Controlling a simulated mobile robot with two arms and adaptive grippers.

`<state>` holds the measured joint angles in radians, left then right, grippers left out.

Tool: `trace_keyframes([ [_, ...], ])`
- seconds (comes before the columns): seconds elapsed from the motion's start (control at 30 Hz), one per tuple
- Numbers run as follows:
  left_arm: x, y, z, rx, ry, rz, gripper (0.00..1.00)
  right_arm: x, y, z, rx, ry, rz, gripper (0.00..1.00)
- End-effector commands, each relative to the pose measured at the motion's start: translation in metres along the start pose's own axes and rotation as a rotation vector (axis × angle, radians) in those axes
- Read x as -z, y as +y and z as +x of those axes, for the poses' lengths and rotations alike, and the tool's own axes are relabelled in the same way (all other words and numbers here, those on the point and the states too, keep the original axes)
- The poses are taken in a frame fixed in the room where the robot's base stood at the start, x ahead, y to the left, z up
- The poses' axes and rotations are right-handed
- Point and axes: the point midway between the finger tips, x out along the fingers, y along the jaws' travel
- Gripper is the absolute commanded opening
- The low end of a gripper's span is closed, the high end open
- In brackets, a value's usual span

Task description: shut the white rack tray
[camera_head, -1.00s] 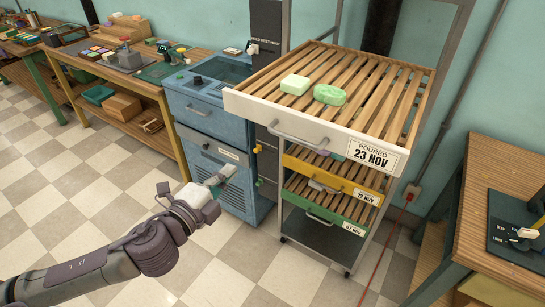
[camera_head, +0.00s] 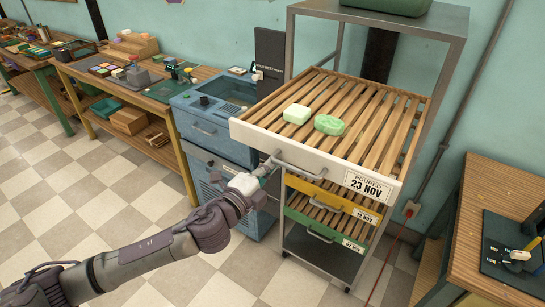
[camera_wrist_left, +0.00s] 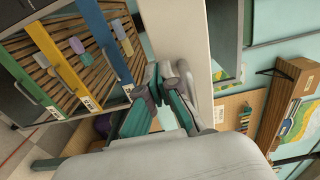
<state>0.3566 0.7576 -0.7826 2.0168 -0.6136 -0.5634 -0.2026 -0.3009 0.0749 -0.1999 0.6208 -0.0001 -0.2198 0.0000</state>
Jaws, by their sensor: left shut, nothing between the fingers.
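The white rack tray (camera_head: 270,137) is the top tray of the metal rack and sticks far out toward me. Its front carries a curved grey handle (camera_head: 300,168) and a "POURED 23 NOV" label. A cream soap bar and a green soap bar lie on its wooden slats. My left gripper (camera_head: 268,168) is shut and empty at the left end of the handle. In the left wrist view its fingers (camera_wrist_left: 166,72) are close to the white front (camera_wrist_left: 170,25) and the handle; whether they touch is unclear. My right gripper is out of view.
Below are a yellow tray (camera_head: 330,196) and a green tray (camera_head: 325,231); a blue-fronted tray (camera_wrist_left: 103,38) shows in the left wrist view. A blue cabinet (camera_head: 208,130) stands left of the rack. A wooden bench (camera_head: 490,190) is at right. Checkered floor lies open at front left.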

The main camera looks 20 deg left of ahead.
Motion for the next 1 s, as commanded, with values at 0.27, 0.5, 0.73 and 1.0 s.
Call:
trace_keyframes([
  [0.27, 0.0, 0.0, 0.011, 0.001, 0.001, 0.001, 0.0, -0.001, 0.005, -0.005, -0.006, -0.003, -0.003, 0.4],
  [0.5, 0.0, 0.001, 0.011, 0.0, 0.001, 0.0, 0.0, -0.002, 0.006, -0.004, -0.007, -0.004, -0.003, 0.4],
  [0.73, 0.0, 0.0, 0.023, 0.001, -0.001, -0.003, 0.0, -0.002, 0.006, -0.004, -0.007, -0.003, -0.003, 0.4],
  [1.0, 0.001, -0.001, 0.076, 0.004, 0.0, -0.003, 0.0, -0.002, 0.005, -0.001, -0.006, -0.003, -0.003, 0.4],
])
